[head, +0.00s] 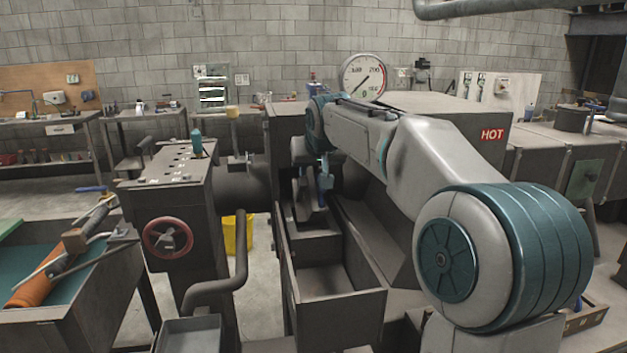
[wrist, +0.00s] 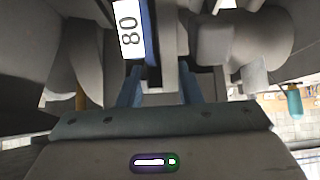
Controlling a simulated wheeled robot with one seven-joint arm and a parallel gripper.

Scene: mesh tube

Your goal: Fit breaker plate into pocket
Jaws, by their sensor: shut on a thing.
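My gripper (wrist: 160,92) shows in the wrist view with its two blue fingers on either side of a narrow grey piece, and it is shut on it. I take this piece to be the breaker plate (wrist: 167,75), but its full shape is hidden. A white tag marked 80 (wrist: 130,30) with a blue edge is beside it. In the head view my gripper (head: 323,190) points down above the back end of an open grey trough, within the dark machine. The held piece is too small to make out there, and I cannot tell where the pocket is.
The open trough (head: 338,296) lies in front of my gripper. A machine housing with a HOT sign (head: 492,134) stands to the right. At left are a cabinet with a red handwheel (head: 167,237), a yellow bucket (head: 238,234) and a bent pipe (head: 222,283).

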